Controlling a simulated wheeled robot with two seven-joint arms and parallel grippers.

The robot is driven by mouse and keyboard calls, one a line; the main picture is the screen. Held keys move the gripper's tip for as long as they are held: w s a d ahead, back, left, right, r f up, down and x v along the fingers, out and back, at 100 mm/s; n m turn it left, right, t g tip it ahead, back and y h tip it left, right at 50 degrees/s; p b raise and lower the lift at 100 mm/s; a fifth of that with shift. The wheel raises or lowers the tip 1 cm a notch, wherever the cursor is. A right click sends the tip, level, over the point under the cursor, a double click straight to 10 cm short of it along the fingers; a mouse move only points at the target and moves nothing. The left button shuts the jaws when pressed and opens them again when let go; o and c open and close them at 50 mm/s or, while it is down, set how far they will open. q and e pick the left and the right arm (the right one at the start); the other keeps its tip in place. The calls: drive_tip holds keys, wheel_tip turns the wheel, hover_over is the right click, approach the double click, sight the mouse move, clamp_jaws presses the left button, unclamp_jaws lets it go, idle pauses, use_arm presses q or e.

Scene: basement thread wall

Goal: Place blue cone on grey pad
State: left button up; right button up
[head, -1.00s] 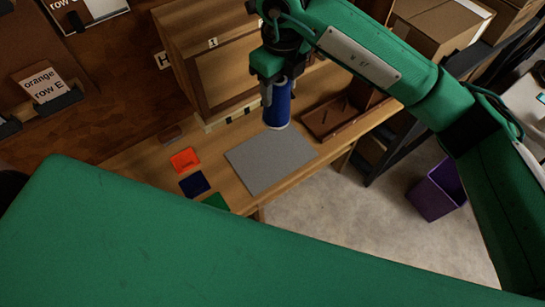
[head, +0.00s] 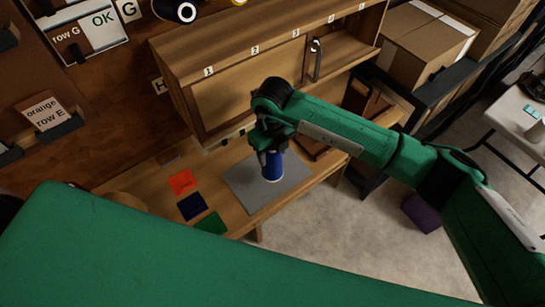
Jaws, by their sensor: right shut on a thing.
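The blue cone (head: 272,167) is a blue thread cone with a pale rim at its lower end. My right gripper (head: 267,150) is shut on its upper part and holds it upright. The cone is over the grey pad (head: 256,190), a flat square on the wooden bench. Its lower end looks at or just above the pad; I cannot tell whether they touch. The gripper hides the top of the cone. My left gripper does not show in the head view.
Orange (head: 181,182), dark blue (head: 192,206) and green (head: 211,223) squares lie left of the pad. A wooden cabinet (head: 240,88) stands behind it. A brown tray (head: 312,146) is right of the pad. Cardboard boxes (head: 425,45) stand at the back right.

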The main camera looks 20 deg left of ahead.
wheel_tip(320, 180, down, 4)
drive_tip(key=shift+f+p, duration=0.2)
drive_tip(key=shift+p, duration=0.4)
drive_tip(key=shift+f, duration=0.15)
drive_tip(key=shift+f+b, duration=0.15)
drive_tip(key=shift+b, duration=0.15)
drive_tip(key=o, duration=0.9)
